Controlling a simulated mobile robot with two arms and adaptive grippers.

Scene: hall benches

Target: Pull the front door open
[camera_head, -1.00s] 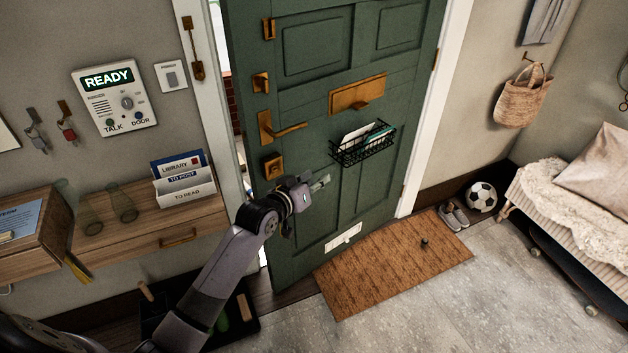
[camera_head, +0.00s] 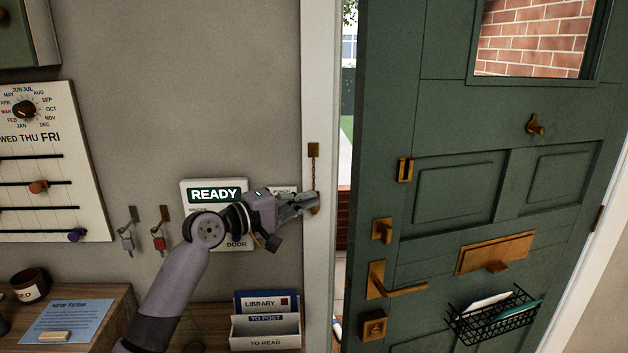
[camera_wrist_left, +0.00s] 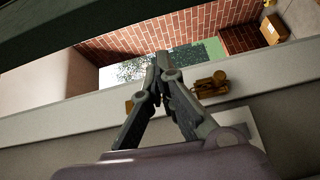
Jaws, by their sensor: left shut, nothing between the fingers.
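The green front door (camera_head: 455,120) stands partly open in the head view, with a gap at its left edge showing brick and greenery outside. Its brass lever handle (camera_head: 400,291) is on the left side of the door. My left gripper (camera_head: 314,199) is shut and empty, in front of the white door frame (camera_head: 322,70), left of the gap and apart from the handle. A brass chain (camera_head: 313,165) hangs on the frame just above the fingertips. In the left wrist view the closed fingers (camera_wrist_left: 160,62) point towards the opening. My right gripper is not in view.
A wall panel reading READY (camera_head: 214,195) is partly hidden behind my left arm. Keys (camera_head: 159,238) hang beside it. A letter rack (camera_head: 265,325) stands on the shelf below. A wire basket (camera_head: 495,318) hangs on the door. Outside, a parcel (camera_wrist_left: 273,29) shows near brickwork.

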